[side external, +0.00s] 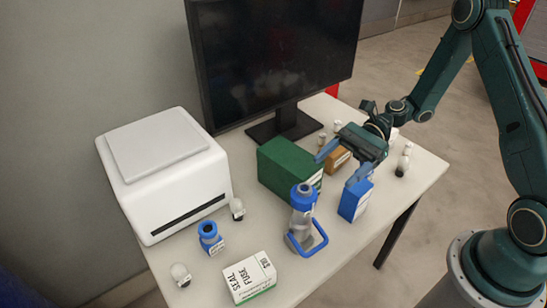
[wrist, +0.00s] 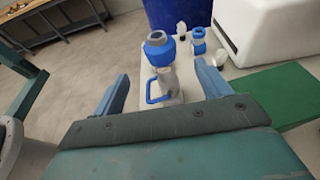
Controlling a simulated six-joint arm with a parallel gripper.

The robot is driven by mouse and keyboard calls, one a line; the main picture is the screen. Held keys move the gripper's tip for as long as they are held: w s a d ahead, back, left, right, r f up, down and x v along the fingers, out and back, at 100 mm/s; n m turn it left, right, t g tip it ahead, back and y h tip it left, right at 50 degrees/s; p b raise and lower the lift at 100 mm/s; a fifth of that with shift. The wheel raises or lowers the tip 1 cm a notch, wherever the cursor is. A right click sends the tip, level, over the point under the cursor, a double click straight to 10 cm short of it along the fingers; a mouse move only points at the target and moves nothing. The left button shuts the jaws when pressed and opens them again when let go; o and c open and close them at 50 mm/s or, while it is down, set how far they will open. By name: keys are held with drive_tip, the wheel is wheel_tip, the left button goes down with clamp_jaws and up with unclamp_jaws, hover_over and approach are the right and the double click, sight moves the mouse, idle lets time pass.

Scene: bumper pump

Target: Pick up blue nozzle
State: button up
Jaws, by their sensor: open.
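A small blue nozzle-like part (side external: 209,233) with a ring top and a white label stands on the table in front of the white machine; it also shows in the wrist view (wrist: 198,36), beyond the bottle. A grey pump bottle (side external: 302,215) with a blue collar and blue loop handle stands nearer to me; in the wrist view the bottle (wrist: 160,52) appears between the fingers but farther off. My gripper (side external: 343,164) is open and empty, above the table's right part, between the green and blue boxes in the picture. Its fingers also show in the wrist view (wrist: 161,74).
A green box (side external: 285,165) and a blue box (side external: 354,201) stand near my gripper, with a brown box (side external: 337,158) behind. The white machine (side external: 165,170) and monitor (side external: 275,55) block the back. Several small bulbs stand about.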

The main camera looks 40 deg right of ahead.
sight(314, 187)
drive_tip(key=x, duration=0.7)
drive_tip(key=shift+a+f, duration=0.1)
drive_tip(key=shift+a, duration=0.1)
drive_tip(key=shift+a, duration=0.1)
drive_tip(key=shift+x, duration=2.45)
clamp_jaws()
